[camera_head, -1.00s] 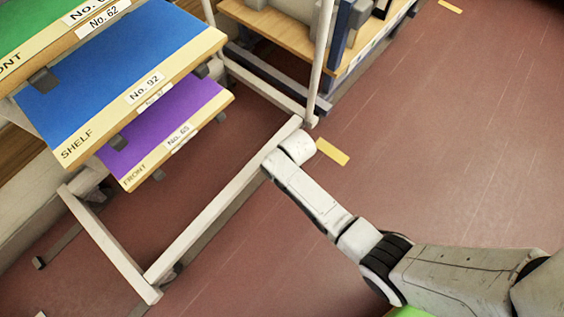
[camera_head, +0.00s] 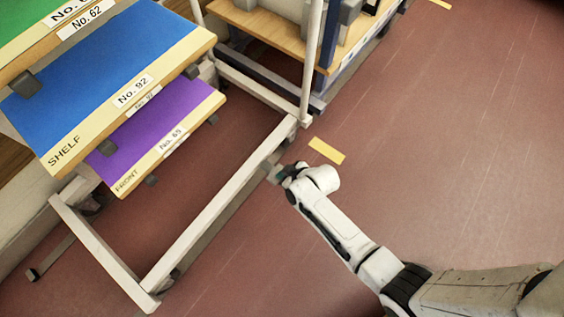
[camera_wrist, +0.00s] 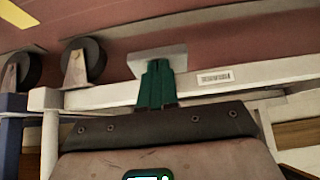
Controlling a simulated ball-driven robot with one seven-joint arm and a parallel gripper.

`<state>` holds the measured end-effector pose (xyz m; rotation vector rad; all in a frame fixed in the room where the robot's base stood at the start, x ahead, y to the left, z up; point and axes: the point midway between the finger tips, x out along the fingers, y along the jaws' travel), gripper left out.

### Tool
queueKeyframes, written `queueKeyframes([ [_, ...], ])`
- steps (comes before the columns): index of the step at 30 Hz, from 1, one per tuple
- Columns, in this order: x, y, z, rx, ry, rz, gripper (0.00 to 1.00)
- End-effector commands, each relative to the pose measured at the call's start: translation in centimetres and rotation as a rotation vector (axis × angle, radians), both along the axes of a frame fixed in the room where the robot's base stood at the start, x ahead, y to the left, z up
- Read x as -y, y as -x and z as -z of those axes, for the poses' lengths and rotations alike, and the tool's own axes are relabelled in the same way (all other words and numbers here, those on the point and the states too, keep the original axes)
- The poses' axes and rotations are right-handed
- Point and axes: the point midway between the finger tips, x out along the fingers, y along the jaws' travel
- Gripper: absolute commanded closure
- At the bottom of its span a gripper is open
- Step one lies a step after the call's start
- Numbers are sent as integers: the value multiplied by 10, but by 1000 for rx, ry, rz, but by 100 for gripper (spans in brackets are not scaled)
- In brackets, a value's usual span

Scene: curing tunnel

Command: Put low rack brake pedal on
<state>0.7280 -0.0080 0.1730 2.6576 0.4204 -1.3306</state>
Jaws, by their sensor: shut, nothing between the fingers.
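The low rack (camera_head: 217,206) has a pale frame near the floor, which also shows as a barcoded rail in the wrist view (camera_wrist: 250,76). A light grey plate, seemingly its brake pedal (camera_wrist: 157,59), sticks out beyond this rail. In the head view a small grey part at the rail (camera_head: 270,168) seems to be the same pedal. My gripper (camera_head: 281,175) is at the rail's outer side, low near the floor. Its dark green fingers (camera_wrist: 158,82) are shut and empty, and overlap the plate's near edge in the wrist view. I cannot tell whether they touch it, or the pedal's tilt.
Blue (camera_head: 115,65) and purple (camera_head: 165,135) shelves with number labels overhang the frame. Dark caster wheels (camera_wrist: 85,58) stand left in the wrist view. A blue-framed cart (camera_head: 325,75) is behind. A yellow floor mark (camera_head: 326,151) lies beside my wrist. The red floor to the right is clear.

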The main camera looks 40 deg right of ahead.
Motion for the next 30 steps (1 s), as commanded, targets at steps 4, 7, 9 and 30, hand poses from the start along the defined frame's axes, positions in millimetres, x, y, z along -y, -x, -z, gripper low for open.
queueKeyframes([
  [4,1,0,4,-1,1,-1,100],
  [7,1,1,5,-1,1,-1,100],
  [9,1,1,6,-2,1,-1,100],
  [30,-2,-2,-17,-2,0,-1,100],
])
